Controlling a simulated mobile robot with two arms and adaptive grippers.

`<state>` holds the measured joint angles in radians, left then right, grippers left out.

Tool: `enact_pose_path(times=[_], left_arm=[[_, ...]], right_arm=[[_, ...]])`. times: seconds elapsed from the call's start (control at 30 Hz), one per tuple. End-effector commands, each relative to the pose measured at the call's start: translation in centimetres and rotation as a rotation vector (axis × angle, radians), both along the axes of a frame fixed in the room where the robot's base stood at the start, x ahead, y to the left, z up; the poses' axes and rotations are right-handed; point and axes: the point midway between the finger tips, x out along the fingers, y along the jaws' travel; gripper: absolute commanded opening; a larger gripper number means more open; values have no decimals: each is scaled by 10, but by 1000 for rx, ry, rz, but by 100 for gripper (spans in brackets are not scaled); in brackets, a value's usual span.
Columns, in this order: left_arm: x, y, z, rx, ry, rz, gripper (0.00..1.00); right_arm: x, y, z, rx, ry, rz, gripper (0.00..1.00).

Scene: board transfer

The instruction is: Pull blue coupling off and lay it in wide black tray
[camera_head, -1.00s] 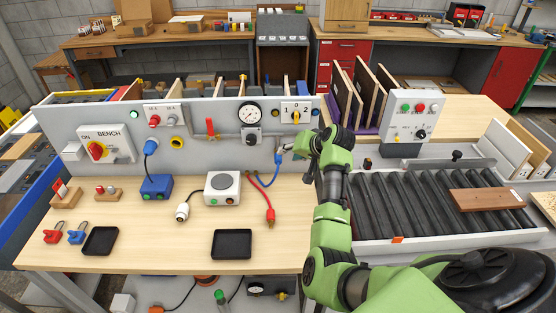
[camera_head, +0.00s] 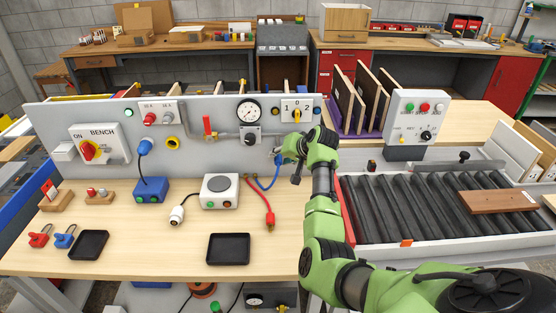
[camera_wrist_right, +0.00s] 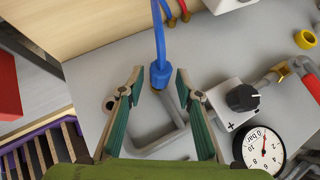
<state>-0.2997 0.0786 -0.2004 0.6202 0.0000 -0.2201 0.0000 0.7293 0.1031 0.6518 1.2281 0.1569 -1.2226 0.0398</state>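The blue coupling (camera_head: 278,159) sits on the pipe end at the grey panel, with a blue hose running down from it. It also shows in the right wrist view (camera_wrist_right: 161,75), where its hose goes up the picture. My right gripper (camera_head: 283,156) is at the panel beside the coupling. In the right wrist view its two fingers (camera_wrist_right: 160,73) are open, one on each side of the coupling with gaps visible. The wide black tray (camera_head: 228,249) lies empty near the front of the bench. My left gripper is not in view.
A smaller black tray (camera_head: 88,245) lies at the left, beside red and blue padlocks (camera_head: 64,237). A red hose end (camera_head: 269,220) lies behind the wide tray. A grey box with a round plate (camera_head: 220,191) stands nearby. A gauge (camera_wrist_right: 264,148) and black knob (camera_wrist_right: 242,97) are near the gripper.

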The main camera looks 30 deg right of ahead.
Motion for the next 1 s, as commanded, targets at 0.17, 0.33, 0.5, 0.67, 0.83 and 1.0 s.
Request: enact_pose_path(times=[0.17, 0.33, 0.5, 0.67, 0.83, 1.0], left_arm=[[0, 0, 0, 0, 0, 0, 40], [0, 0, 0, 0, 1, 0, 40], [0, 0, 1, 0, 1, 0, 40], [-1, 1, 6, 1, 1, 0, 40], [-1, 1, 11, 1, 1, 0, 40], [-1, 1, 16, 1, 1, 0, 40]], right_arm=[[0, 0, 0, 0, 0, 0, 3], [0, 0, 0, 0, 0, 0, 0], [-1, 0, 0, 0, 0, 0, 0], [-4, 2, 1, 0, 1, 0, 0], [-9, 6, 0, 1, 4, 1, 0], [-13, 9, -1, 2, 4, 2, 0]])
